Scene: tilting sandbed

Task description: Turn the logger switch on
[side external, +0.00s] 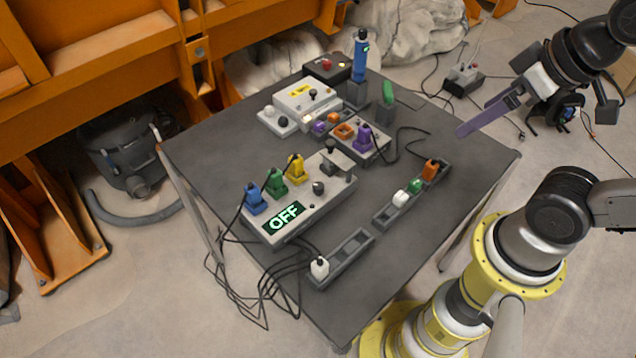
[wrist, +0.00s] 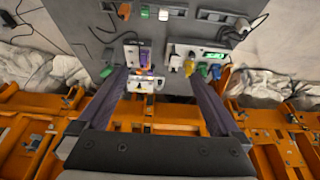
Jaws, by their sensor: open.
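A light grey box with a lit display reading OFF (side external: 283,217) stands on the left part of the table. Blue (side external: 255,200), green (side external: 277,182) and yellow (side external: 296,167) plugs stand along its back edge. A dark round knob (side external: 318,187) and a raised plate (side external: 338,163) are on its top; which part is the logger switch I cannot tell. The box also shows in the wrist view, its display (wrist: 215,55) small and green. My gripper (wrist: 158,73) is open and empty, its purple fingers wide apart. In the side view it hangs high at the right, well clear of the box.
A grey box with a purple plug (side external: 363,137), a white box with a yellow label (side external: 307,98) and an upright blue cylinder (side external: 360,60) stand farther back. Low racks hold an orange plug (side external: 431,168) and a white plug (side external: 319,267). Cables hang off the left edge.

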